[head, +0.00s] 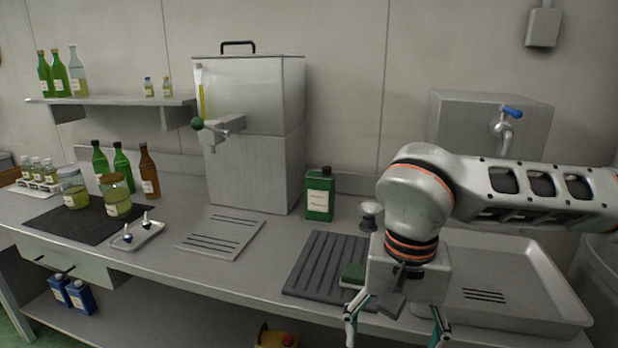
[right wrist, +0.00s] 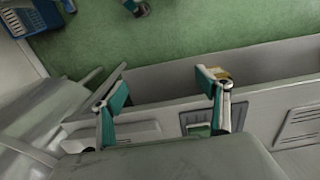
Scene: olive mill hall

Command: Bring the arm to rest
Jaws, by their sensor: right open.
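My right arm comes in from the right in the head view and bends down over the front edge of the bench. My right gripper (head: 395,335) points downward in front of the black ribbed mat, its fingers spread apart, with the tips partly cut off by the frame. The right wrist view shows the same gripper (right wrist: 163,82) with its two teal-padded fingers wide apart and nothing between them. My left gripper is in neither view.
The steel bench holds a ribbed mat (head: 314,275), a green canister (head: 320,195), a steel tank (head: 255,165) and a wide tray (head: 535,300) beneath a blue-handled tap (head: 507,120). Jars, bottles and a small tray (head: 150,233) stand at left. Green floor (right wrist: 200,35) shows in the wrist view.

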